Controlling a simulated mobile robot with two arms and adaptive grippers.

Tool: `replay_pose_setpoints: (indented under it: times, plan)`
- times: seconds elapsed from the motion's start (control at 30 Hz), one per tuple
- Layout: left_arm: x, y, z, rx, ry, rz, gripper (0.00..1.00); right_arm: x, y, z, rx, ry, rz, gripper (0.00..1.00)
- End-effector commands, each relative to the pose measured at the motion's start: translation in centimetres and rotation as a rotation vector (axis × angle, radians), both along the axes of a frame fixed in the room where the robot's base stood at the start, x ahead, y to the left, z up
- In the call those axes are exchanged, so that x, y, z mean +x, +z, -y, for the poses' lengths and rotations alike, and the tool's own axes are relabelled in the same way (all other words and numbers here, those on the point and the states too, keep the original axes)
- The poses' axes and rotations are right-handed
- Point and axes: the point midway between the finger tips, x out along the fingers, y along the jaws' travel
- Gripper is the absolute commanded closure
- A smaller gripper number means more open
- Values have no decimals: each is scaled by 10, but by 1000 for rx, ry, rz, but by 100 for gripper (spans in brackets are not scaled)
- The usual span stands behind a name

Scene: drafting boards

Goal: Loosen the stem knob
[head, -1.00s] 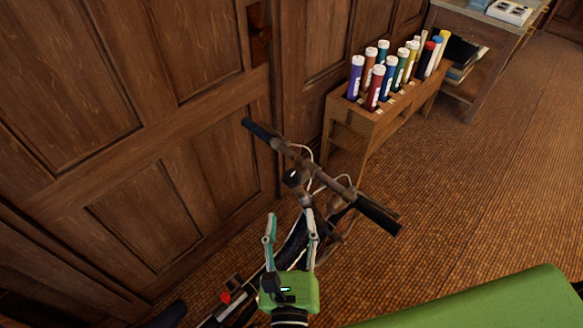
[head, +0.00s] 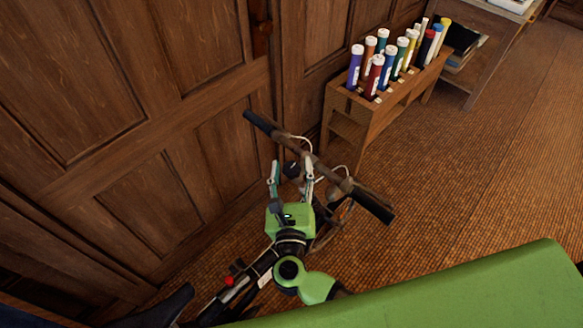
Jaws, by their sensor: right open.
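A bicycle leans near the wooden panelling, its handlebar (head: 320,165) running from upper left to lower right with dark grips at both ends. The stem area lies around the middle of the bar, partly hidden by my gripper; I cannot make out the stem knob. My right gripper (head: 291,172) is open, its two fingers pointing up the picture at the near side of the handlebar's middle. Nothing shows between the fingers. I cannot tell whether they touch the bar. My left gripper is not in view.
A wooden rack (head: 368,112) holding several coloured tubes stands beyond the handlebar. A table (head: 492,60) is at the upper right. The panelled wall (head: 140,130) is close on the left. Brown floor (head: 470,190) is clear to the right.

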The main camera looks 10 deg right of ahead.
Motion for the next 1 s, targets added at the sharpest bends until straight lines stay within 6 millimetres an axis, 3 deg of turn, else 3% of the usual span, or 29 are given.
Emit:
replay_pose_setpoints:
  times: [0.03, 0.17, 0.2, 0.57, 1.0]
  plan:
    - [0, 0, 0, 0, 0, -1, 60, 0, 0, 0, 0, 0, 0, 56]
    - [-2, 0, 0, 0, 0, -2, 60, 0, 0, 0, 0, 0, 0, 90]
    - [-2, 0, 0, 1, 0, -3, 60, 0, 0, 0, 0, 0, 0, 92]
    - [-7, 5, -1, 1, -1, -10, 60, -1, 1, 1, -9, 37, -13, 92]
    - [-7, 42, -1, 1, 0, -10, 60, 0, 6, 3, -73, 333, -102, 92]
